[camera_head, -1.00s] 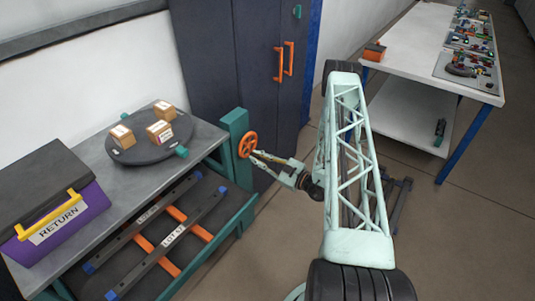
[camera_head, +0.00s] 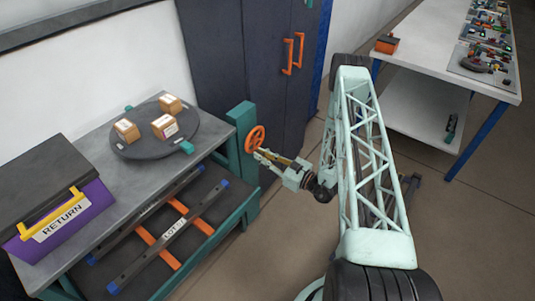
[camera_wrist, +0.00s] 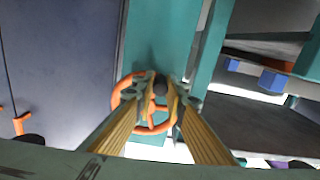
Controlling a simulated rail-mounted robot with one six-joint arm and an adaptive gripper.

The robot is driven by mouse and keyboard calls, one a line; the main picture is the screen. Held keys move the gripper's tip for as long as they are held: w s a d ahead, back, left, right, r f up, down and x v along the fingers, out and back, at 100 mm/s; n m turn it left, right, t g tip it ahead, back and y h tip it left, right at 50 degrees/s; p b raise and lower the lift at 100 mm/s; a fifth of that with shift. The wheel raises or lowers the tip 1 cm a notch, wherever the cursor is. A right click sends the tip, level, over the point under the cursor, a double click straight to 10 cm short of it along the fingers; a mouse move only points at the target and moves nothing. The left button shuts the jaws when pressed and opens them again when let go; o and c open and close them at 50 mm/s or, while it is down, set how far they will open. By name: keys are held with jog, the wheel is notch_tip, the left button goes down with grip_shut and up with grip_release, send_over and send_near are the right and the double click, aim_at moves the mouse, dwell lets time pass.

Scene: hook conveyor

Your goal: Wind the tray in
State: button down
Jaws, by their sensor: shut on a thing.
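An orange handwheel (camera_head: 255,138) stands on a teal post (camera_head: 242,125) at the right end of the grey bench. My gripper (camera_head: 260,153) reaches it from the lower right. In the wrist view, my gripper (camera_wrist: 162,88) is shut on the handwheel's dark knob (camera_wrist: 160,86), with the orange rim (camera_wrist: 130,88) around the fingertips. Below the bench top, a dark tray with two blue-ended rails (camera_head: 193,217), orange crossbars (camera_head: 160,248) and a LOT label lies in the teal frame. Part of it is hidden under the bench top.
A round dark turntable (camera_head: 140,148) with three small boxes sits on the bench, beside a purple RETURN bin (camera_head: 75,225). A dark cabinet (camera_head: 235,60) stands behind the wheel. A white table (camera_head: 430,50) with parts stands at the right, across free floor.

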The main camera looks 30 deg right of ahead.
dwell(0.4)
jog(key=c, duration=2.6)
grip_release()
jog(key=shift+s, duration=0.1)
jog(key=v, duration=1.1)
jog(key=shift+s, duration=0.4)
jog(key=shift+d, duration=0.1)
